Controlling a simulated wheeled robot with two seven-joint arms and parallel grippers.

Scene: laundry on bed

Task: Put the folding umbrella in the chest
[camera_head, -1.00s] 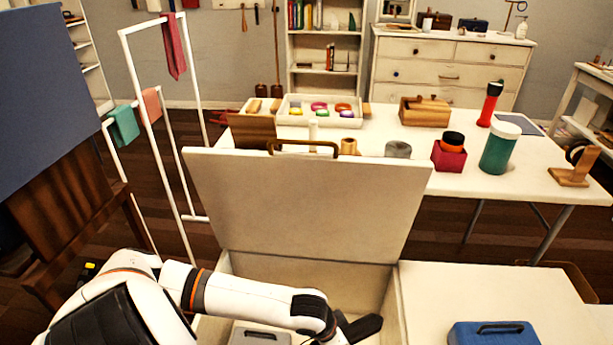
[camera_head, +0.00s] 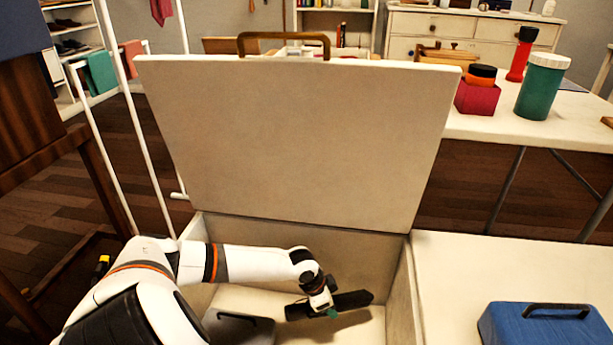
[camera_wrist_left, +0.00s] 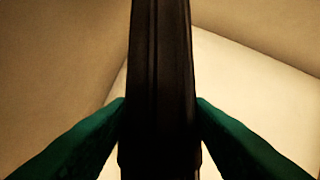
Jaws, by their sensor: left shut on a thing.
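The chest (camera_head: 285,135) is open, with its pale lid standing up at the back. The folding umbrella (camera_head: 352,299) is a dark, long, closed bundle. My left gripper (camera_head: 330,309) is shut on it and holds it inside the chest, low over the pale floor. In the left wrist view the umbrella (camera_wrist_left: 160,80) runs upright between the two green fingers of my left gripper (camera_wrist_left: 160,130). A dark shadow lies close under it, and I cannot tell whether it touches the floor. My right gripper is not in view.
A grey case (camera_head: 238,328) lies in the chest, left of the umbrella. A blue case (camera_head: 540,325) sits on the pale surface right of the chest. Behind stands a white table (camera_head: 500,128) with a green jar (camera_head: 541,90) and a red box (camera_head: 476,97).

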